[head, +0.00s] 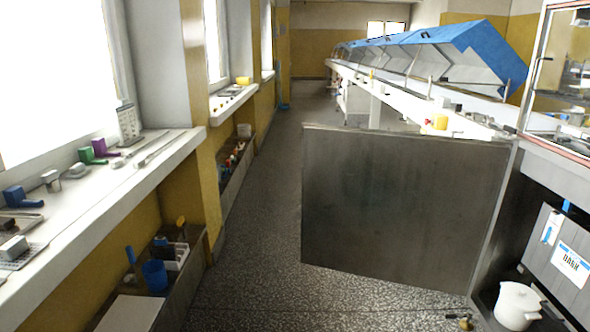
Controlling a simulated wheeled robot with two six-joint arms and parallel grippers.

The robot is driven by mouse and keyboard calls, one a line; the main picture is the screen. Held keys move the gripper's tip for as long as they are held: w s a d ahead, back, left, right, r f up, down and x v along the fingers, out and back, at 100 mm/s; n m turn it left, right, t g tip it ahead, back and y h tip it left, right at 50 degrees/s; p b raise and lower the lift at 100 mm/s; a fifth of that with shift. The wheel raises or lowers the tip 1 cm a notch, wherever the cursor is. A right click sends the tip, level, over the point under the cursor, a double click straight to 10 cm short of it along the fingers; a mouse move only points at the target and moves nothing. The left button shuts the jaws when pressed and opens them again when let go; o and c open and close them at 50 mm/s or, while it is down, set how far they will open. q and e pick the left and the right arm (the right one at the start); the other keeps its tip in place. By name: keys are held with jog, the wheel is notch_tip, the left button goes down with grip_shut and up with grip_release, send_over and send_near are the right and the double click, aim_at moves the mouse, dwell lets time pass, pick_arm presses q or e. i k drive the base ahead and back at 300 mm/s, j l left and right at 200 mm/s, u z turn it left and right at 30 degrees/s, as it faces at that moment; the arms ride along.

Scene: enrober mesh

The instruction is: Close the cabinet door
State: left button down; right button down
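The cabinet door (400,205) is a dark grey metal panel in the middle of the head view. It stands wide open, jutting left across the aisle from the cabinet at the right. Its right edge meets the cabinet frame (497,222). The cabinet's open inside shows at the lower right, with a white lidded pot (517,305) low in it. Neither of my grippers is in view, and nothing is seen touching the door.
A window sill (100,210) with small tools runs along the left wall, above a low wooden trough (190,272). The speckled floor (255,240) is clear between trough and door. A long line with blue-edged covers (480,45) stands behind the door.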

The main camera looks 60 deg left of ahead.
aim_at(418, 210)
jog(key=j+u, duration=0.1)
jog(key=j, duration=0.5)
jog(key=i+j+u, duration=0.1)
jog(key=j, duration=0.5)
jog(key=i+j+u, duration=0.1)
jog(key=j, duration=0.5)
